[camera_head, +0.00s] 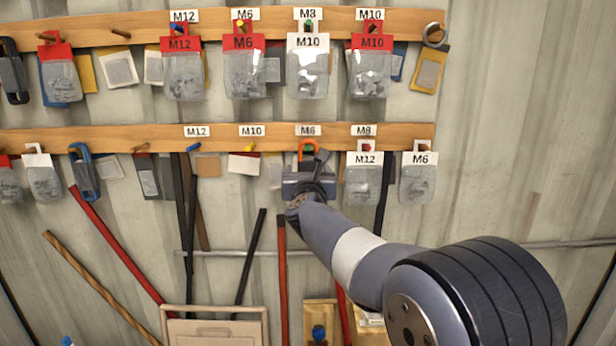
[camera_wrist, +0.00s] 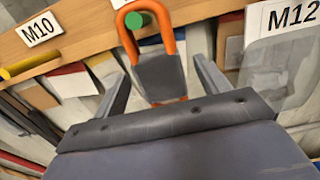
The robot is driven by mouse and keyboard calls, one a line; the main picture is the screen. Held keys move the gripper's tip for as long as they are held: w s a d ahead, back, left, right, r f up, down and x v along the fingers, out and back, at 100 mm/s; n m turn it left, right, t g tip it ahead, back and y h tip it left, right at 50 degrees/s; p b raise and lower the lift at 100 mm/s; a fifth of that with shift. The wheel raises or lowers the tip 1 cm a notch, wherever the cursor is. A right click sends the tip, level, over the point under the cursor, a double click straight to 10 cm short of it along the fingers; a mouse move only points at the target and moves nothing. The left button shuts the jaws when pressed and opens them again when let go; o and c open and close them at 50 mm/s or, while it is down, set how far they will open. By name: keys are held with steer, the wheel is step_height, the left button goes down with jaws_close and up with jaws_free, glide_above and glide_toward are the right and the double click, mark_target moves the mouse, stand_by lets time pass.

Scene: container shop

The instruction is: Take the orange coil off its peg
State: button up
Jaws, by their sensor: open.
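The orange coil (camera_head: 302,147) hangs on the lower rail, under an M6 label. In the wrist view the coil (camera_wrist: 181,47) is an orange loop over a green-tipped peg (camera_wrist: 138,19), with a dark grey band (camera_wrist: 160,77) round its lower part. My gripper (camera_head: 313,168) is at the coil. In the wrist view my gripper (camera_wrist: 157,70) is open, one finger on each side of the grey band. I see gaps between the fingers and the band. The coil's lower end is mostly hidden behind my gripper's body.
A bagged M12 packet (camera_head: 363,180) hangs close on the right, and its bag (camera_wrist: 282,70) shows beside my right finger. A yellow-tipped peg (camera_wrist: 28,66) juts out on the left. The upper rail (camera_head: 215,24) holds several packets. A blue coil (camera_head: 84,171) hangs far left.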

mark_target(308, 168)
steer(key=shift+w, duration=0.85)
steer(key=shift+c, duration=0.5)
steer(key=c, duration=1)
steer(key=shift+r, duration=0.3)
steer(key=shift+c, duration=0.2)
steer(key=shift+s, duration=0.15)
steer(key=shift+s+r+b, duration=0.15)
steer(key=shift+s+b, duration=0.1)
steer(key=shift+s, duration=0.75)
steer(key=shift+s+r+b, duration=0.1)
steer(key=shift+s+b, duration=0.1)
steer(key=shift+s, duration=0.95)
steer(key=shift+s, duration=0.1)
